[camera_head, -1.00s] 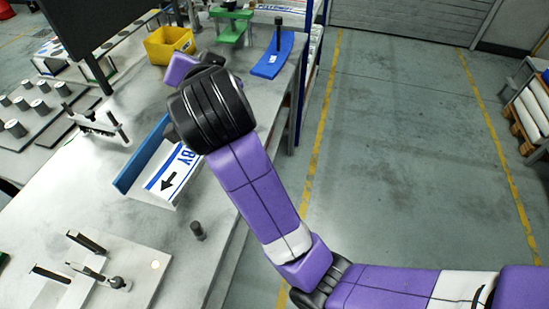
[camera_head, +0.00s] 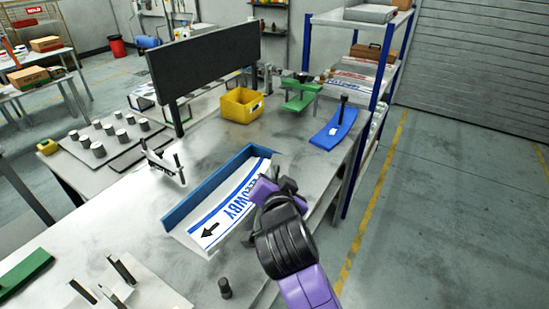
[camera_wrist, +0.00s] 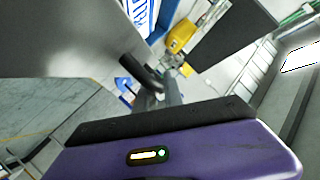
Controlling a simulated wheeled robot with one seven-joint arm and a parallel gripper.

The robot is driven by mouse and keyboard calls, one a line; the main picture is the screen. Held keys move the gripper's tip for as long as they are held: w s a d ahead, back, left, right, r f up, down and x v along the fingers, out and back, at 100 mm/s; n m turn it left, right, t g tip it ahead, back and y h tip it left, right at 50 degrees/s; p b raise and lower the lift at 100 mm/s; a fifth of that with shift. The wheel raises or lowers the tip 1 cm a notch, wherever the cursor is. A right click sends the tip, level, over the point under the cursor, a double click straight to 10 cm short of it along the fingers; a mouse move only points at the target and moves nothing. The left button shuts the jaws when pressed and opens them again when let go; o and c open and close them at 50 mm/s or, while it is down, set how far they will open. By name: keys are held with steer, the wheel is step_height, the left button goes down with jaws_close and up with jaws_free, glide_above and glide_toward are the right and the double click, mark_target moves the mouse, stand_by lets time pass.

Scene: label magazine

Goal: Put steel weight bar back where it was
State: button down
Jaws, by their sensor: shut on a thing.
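My gripper (camera_head: 274,187) is at the right end of the label magazine (camera_head: 176,211), a tray with a blue back wall and a white label stack with blue lettering and an arrow. My gripper is shut on the steel weight bar, which is mostly hidden behind my wrist in the head view. In the wrist view a dark round piece (camera_wrist: 139,72) shows at the jaws, probably part of the bar. The magazine's blue and white label (camera_wrist: 144,12) shows beyond it at the top. I cannot tell whether the bar touches the labels.
A yellow bin (camera_head: 241,106), a green fixture (camera_head: 300,95) and a blue curved fixture with a black post (camera_head: 333,132) stand behind the magazine. A dark panel (camera_head: 205,62) rises at the back. A short dark post (camera_head: 225,288) stands in front. Bare bench (camera_head: 110,215) lies left.

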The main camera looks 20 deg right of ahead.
steer(key=shift+f, duration=3.95)
steer(key=shift+f+b, duration=0.35)
steer(key=shift+f, duration=0.15)
steer(key=c, duration=1.8)
jaws_free()
steer(key=shift+f, duration=0.2)
steer(key=o, duration=0.3)
steer(key=shift+o, duration=0.2)
